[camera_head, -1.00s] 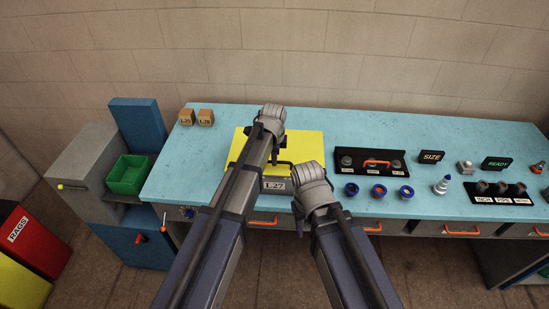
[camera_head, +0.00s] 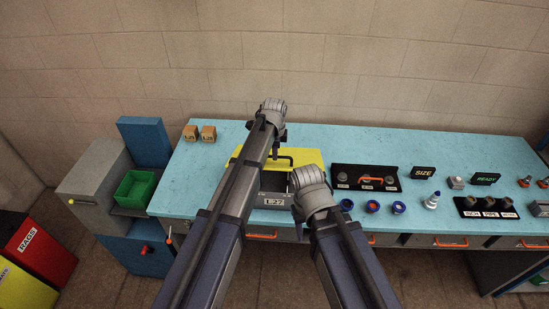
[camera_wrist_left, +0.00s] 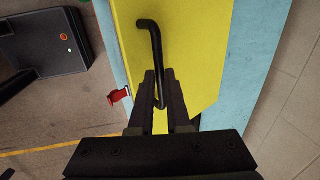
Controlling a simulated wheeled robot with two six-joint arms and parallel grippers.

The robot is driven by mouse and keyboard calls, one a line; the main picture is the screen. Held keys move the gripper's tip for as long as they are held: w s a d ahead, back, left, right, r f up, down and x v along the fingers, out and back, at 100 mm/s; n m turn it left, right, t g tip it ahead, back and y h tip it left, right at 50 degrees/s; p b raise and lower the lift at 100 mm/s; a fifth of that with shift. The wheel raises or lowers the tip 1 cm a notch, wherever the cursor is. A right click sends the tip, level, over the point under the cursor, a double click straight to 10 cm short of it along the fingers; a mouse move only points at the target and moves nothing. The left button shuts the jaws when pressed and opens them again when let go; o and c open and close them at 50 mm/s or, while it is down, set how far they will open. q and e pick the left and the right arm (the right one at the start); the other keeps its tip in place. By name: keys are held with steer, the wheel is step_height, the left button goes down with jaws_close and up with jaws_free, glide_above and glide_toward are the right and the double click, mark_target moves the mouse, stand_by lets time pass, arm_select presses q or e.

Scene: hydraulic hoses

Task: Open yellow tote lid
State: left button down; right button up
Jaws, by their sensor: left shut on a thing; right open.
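The yellow tote lid (camera_head: 310,157) is on the grey tote on the blue bench, partly behind my left arm. It looks raised at its front edge, with a dark gap above the tote's labelled front (camera_head: 272,199). My left gripper (camera_head: 277,146) is above the lid, shut on its black bar handle (camera_head: 286,158). In the left wrist view the handle (camera_wrist_left: 154,45) runs between the fingers (camera_wrist_left: 160,82), with the yellow lid (camera_wrist_left: 195,50) behind it. My right gripper (camera_head: 299,212) is open and empty by the tote's front right; its fingers are mostly hidden.
A black tray with an orange handle (camera_head: 370,180) lies right of the tote, with blue-ringed fittings (camera_head: 373,206) in front. Two small boxes (camera_head: 199,133) stand at the back left. A green bin (camera_head: 135,189) is left of the bench. The bench is clear left of the tote.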

arm_select(q)
steer(key=w+r, duration=0.1)
steer(key=w+r+p, duration=0.1)
steer(key=w, duration=0.1)
steer(key=w+r+p, duration=0.1)
steer(key=shift+w+r, duration=0.25)
steer(key=shift+w, duration=0.1)
